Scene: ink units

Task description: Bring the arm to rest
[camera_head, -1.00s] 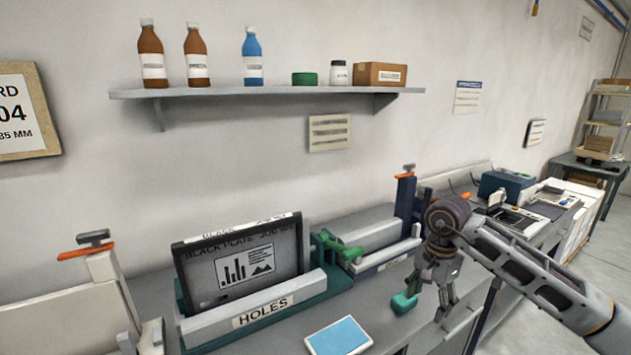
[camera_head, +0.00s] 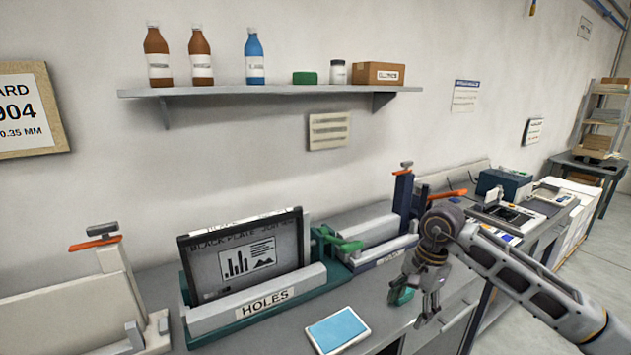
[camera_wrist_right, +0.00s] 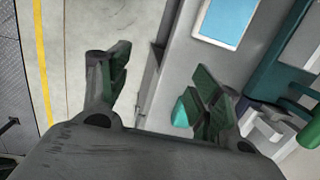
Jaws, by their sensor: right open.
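My right gripper (camera_head: 432,306) hangs fingers down at the front edge of the grey bench, in the right half of the head view. In the right wrist view its two fingers (camera_wrist_right: 160,95) stand wide apart with nothing between them. A teal-green block (camera_head: 402,296) lies on the bench just left of and partly behind this gripper. It also shows in the right wrist view (camera_wrist_right: 181,113), beside the right-hand finger; I cannot tell whether they touch. My left gripper is not in view.
A black plate (camera_head: 240,264) stands in the holder marked HOLES (camera_head: 262,303). A blue-topped pad (camera_head: 337,330) lies before it. Green clamps (camera_head: 340,245) and a blue post (camera_head: 402,195) stand behind the gripper. A wall shelf (camera_head: 280,90) holds bottles. Floor (camera_wrist_right: 75,60) lies beyond the bench edge.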

